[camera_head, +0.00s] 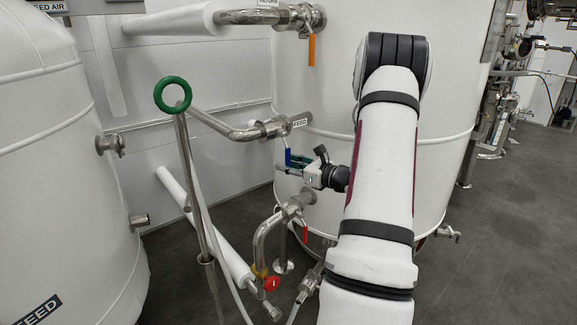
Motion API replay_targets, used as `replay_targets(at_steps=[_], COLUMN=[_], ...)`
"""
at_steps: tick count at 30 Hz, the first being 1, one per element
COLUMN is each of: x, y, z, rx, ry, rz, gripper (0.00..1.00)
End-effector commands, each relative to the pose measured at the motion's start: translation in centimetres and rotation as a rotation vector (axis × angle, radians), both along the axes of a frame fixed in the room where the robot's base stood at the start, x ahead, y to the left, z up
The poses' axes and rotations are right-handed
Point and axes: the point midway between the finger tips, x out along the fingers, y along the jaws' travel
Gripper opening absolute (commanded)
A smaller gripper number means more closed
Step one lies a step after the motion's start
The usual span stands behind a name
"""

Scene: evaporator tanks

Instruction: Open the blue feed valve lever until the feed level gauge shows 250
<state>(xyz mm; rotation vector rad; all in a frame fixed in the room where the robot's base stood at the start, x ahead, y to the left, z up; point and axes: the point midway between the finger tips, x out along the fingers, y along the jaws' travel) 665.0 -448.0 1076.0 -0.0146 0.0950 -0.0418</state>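The blue feed valve lever (287,156) hangs down below the steel pipe with the FEED label (300,122), in front of the white tank. My gripper (288,166) comes in from the right at the lever's lower end. Its fingertips are at or very close to the lever. The fingers are small here and overlap the lever, so I cannot tell whether they grip it or stand apart. No feed level gauge or reading shows in this view.
An orange lever (312,50) hangs from the upper pipe. Below my gripper is a bent pipe (262,238) with a red lever (305,234). A green ring handle (172,95) tops a pole on the left. Open dark floor (510,230) lies to the right.

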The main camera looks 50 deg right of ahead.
Motion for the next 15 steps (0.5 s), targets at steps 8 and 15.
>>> replay_targets(at_steps=[8,15], x=[-1.5,-6.3], y=[0.1,0.2], z=[0.1,0.6], rx=[0.002,0.000], ry=[0.000,0.000], rz=[-0.001,-0.003], gripper=[0.34,0.34])
